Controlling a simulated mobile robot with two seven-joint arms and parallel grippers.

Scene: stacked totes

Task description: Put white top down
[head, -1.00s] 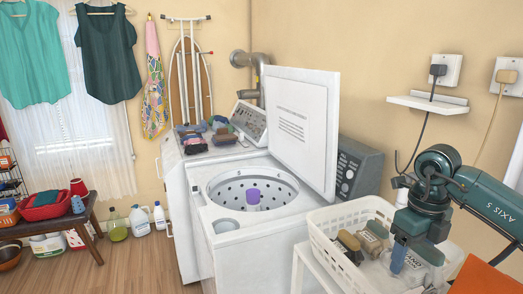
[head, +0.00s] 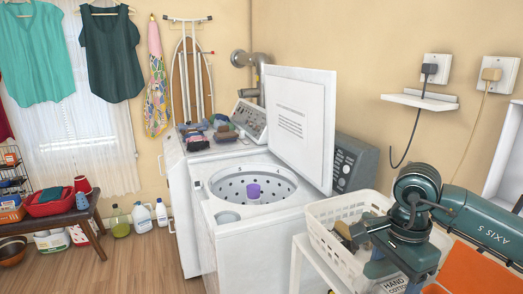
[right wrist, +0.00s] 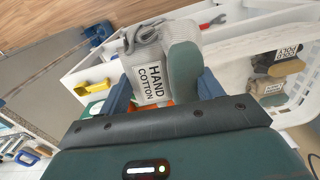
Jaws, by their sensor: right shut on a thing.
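A pale grey-white cloth bundle (right wrist: 146,72) with a "HAND COTTON" label sits between the blue fingers of my right gripper (right wrist: 165,88), which is shut on it. A grey-green roll (right wrist: 183,68) lies against its right side. In the head view the label of the held bundle (head: 396,284) shows at the bottom edge, below my right gripper (head: 385,268), at the front of the white basket. The white top-loading washer (head: 250,240) has its lid (head: 298,125) standing open, with a purple-capped agitator (head: 253,190) in the drum. My left gripper is not in view.
The white basket (head: 325,243) stands on a white stand right of the washer; the right wrist view shows other labelled bundles (right wrist: 285,65) in it. Folded cloths (head: 195,138) lie on the neighbouring machine.

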